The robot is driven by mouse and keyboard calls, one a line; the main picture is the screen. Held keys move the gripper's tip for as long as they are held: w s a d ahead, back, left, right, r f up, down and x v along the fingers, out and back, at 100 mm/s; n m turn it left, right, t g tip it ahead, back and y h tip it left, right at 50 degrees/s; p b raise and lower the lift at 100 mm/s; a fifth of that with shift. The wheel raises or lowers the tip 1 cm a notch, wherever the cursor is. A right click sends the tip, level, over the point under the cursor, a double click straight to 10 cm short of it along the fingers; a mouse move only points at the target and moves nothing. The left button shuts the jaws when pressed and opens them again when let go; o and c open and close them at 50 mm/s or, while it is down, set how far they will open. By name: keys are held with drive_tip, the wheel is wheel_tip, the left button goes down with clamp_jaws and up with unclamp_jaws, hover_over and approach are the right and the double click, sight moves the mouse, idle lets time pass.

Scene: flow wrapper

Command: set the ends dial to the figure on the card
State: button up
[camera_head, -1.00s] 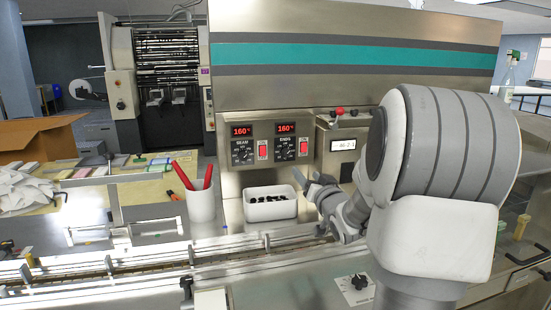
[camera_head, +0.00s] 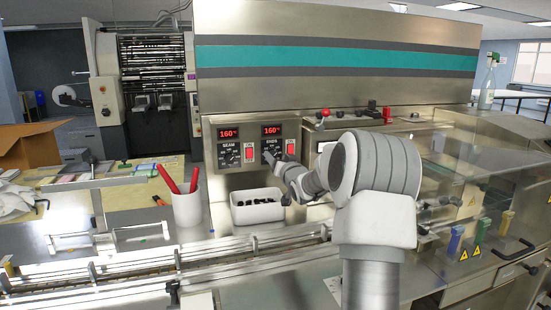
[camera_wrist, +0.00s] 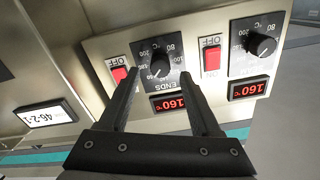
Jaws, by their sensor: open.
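The ends dial (camera_head: 269,150) is a black knob on the steel control panel, under a red display (camera_head: 271,130) reading 160. In the wrist view the picture is upside down, and the ends dial (camera_wrist: 160,67) sits between my finger lines, above the word ENDS. My gripper (camera_wrist: 160,75) is open with nothing held. Its fingers point at the panel on either side of the knob; whether they touch it I cannot tell. In the head view my gripper (camera_head: 280,163) is at the dial's lower right. I make out no card with a temperature figure.
The beam dial (camera_wrist: 260,44) and its 160 display (camera_wrist: 248,89) are beside it. Red switches (camera_wrist: 120,74) (camera_wrist: 212,60) flank the ends dial. A white bin (camera_head: 257,207) of dark pieces and a cup (camera_head: 187,208) with red-handled tools stand below. A counter (camera_wrist: 46,116) is nearby.

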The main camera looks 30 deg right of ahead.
sight(273, 155)
drive_tip(key=shift+x, duration=1.1)
clamp_jaws()
